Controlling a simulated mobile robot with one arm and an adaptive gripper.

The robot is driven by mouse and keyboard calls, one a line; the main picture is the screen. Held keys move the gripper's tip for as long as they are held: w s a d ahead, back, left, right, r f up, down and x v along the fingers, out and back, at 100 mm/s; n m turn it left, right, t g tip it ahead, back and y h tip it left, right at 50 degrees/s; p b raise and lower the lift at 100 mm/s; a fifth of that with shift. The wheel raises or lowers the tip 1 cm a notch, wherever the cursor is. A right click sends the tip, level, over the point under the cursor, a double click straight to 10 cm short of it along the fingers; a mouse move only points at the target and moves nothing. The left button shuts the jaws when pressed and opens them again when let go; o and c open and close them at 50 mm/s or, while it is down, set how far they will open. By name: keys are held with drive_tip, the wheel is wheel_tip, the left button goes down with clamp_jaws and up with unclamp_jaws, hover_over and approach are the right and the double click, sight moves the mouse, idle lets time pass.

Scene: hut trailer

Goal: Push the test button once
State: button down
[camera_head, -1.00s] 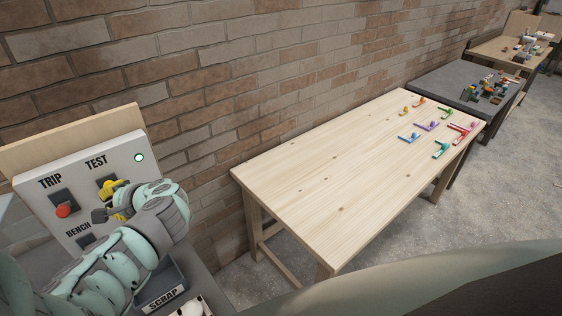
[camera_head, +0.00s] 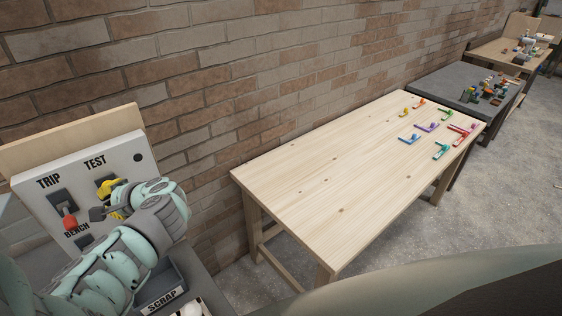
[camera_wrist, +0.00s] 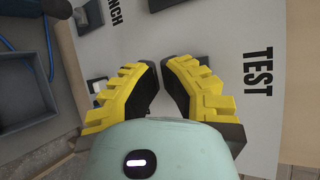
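The control panel (camera_head: 122,162) stands at the left against a wooden board. Its TEST label (camera_head: 95,162) is above a dark switch plate (camera_head: 103,181). My gripper (camera_head: 110,190) is right at this plate, its yellow fingers covering most of it. In the wrist view my gripper (camera_wrist: 161,68) has its fingertips brought together, with nothing seen between them. The TEST label (camera_wrist: 257,85) lies beside the right finger. The test button itself is hidden behind the fingers, so I cannot tell contact or whether it is pressed. The panel's round lamp (camera_head: 138,157) is dark.
The TRIP switch with a red lever (camera_head: 69,220) is left of my gripper. The BENCH control (camera_head: 84,242) is below, partly hidden. A grey SCRAP bin (camera_head: 160,290) sits under my arm. A wooden table (camera_head: 300,190) with colored parts stands to the right.

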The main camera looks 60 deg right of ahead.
drive_tip(key=shift+s+a, duration=0.25)
drive_tip(key=shift+s, duration=0.5)
drive_tip(key=shift+s+a+b, duration=0.2)
drive_tip(key=shift+s+a, duration=0.05)
drive_tip(key=shift+s, duration=0.55)
drive_tip(key=shift+s+a+b, duration=0.15)
drive_tip(key=shift+s+a, duration=0.05)
drive_tip(key=shift+s, duration=0.65)
drive_tip(key=shift+s+a+b, duration=0.2)
drive_tip(key=shift+s+a, duration=0.05)
drive_tip(key=shift+s, duration=0.55)
